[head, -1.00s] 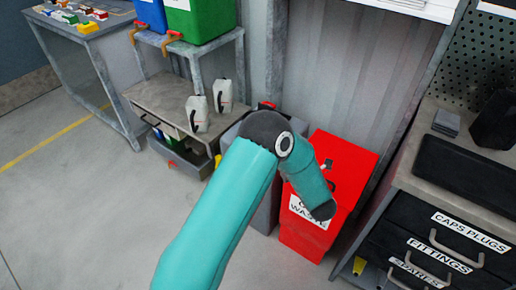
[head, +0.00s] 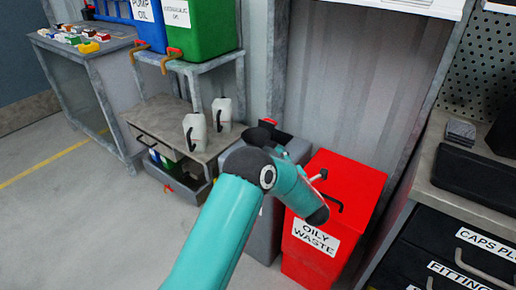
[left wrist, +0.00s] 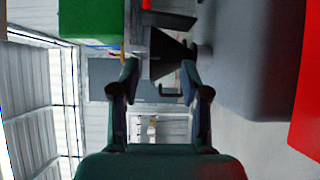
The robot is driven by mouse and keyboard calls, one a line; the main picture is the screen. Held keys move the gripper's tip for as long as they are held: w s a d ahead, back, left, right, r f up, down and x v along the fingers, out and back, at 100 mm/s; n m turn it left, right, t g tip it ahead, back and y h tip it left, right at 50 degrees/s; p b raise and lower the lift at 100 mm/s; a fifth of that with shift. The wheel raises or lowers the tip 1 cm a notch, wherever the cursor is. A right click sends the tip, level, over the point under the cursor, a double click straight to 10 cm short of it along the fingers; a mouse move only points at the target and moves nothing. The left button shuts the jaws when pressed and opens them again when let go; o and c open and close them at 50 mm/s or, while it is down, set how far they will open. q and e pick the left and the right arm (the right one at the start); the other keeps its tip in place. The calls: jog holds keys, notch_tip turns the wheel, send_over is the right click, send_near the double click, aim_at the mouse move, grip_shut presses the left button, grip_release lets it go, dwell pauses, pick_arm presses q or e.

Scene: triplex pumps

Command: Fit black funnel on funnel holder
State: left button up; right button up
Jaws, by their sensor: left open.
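My left gripper (left wrist: 159,78) is open in the left wrist view, with one finger on each side. The black funnel (left wrist: 168,52) shows ahead of its fingertips, apparently just beyond them; contact cannot be told. In the head view the black funnel (head: 258,134) shows partly above my teal left arm, at the top of a grey bin. The arm hides its lower part. My left gripper is mostly hidden behind the arm in the head view. I cannot make out the funnel holder. My right gripper is not in view.
A red oily waste bin (head: 340,190) stands right of the grey bin (head: 296,150). Two white jugs (head: 207,125) stand on a low cabinet to the left. Blue and green (head: 200,30) containers sit above. A drawer bench (head: 450,200) is at right. Floor at left is clear.

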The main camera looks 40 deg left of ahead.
aim_at(273, 143)
pick_arm(q)
jog(key=shift+r+x, duration=0.15)
jog(key=shift+x, duration=1.55)
jog(key=shift+r+x, duration=0.1)
jog(key=shift+x, duration=1.6)
jog(key=shift+s, duration=0.1)
jog(key=shift+c, duration=0.2)
grip_shut()
